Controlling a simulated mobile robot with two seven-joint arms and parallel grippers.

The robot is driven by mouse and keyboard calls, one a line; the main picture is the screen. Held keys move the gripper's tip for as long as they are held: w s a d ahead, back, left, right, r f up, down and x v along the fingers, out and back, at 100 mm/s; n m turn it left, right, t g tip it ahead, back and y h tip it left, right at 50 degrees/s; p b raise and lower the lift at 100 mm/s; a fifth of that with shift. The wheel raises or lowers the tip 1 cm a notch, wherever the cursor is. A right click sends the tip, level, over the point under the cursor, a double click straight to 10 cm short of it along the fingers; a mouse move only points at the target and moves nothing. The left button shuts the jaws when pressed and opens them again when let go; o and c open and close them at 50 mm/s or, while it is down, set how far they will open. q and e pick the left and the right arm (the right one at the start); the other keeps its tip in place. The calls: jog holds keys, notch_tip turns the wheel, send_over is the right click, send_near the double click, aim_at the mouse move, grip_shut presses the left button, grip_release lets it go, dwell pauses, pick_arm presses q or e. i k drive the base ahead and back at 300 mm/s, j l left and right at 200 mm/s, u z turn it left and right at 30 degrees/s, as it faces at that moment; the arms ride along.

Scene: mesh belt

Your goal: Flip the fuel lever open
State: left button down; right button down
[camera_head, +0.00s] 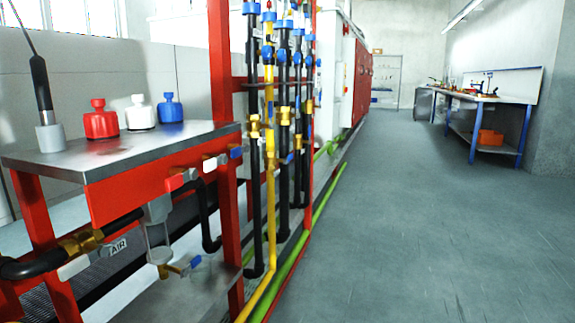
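Several valve levers show on the red-framed bench at the left. A red and white lever (180,179), a white and red lever (214,162) and a blue lever (236,152) sit along its front edge. Lower down, a white lever (75,267) sits by a brass fitting (82,243) and a label reading AIR (118,246). A small blue-tipped lever (193,264) is on a brass valve below the bench top. No label reading fuel is legible, so I cannot tell which one is the fuel lever. Neither of my grippers is in view.
Red, white and blue knobbed caps (101,121) stand on the metal bench top (120,150). Black, yellow and green pipes (270,180) run vertically and along the floor beside it. The grey floor (420,230) to the right is clear up to a far workbench (478,97).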

aim_at(289, 157)
jog(key=i+l+u, duration=0.1)
jog(key=i+l, duration=0.25)
jog(key=i+l+u, duration=0.15)
jog(key=i+l, duration=0.25)
jog(key=i+l+u, duration=0.1)
jog(key=i+l, duration=0.3)
jog(key=i+l+u, duration=0.1)
jog(key=i+l, duration=0.25)
jog(key=i+l+u, duration=0.1)
jog(key=i+l, duration=0.25)
jog(key=l, duration=0.25)
jog(key=i+l+u, duration=0.15)
jog(key=i+l, duration=0.15)
jog(key=l, duration=0.2)
jog(key=i, duration=0.5)
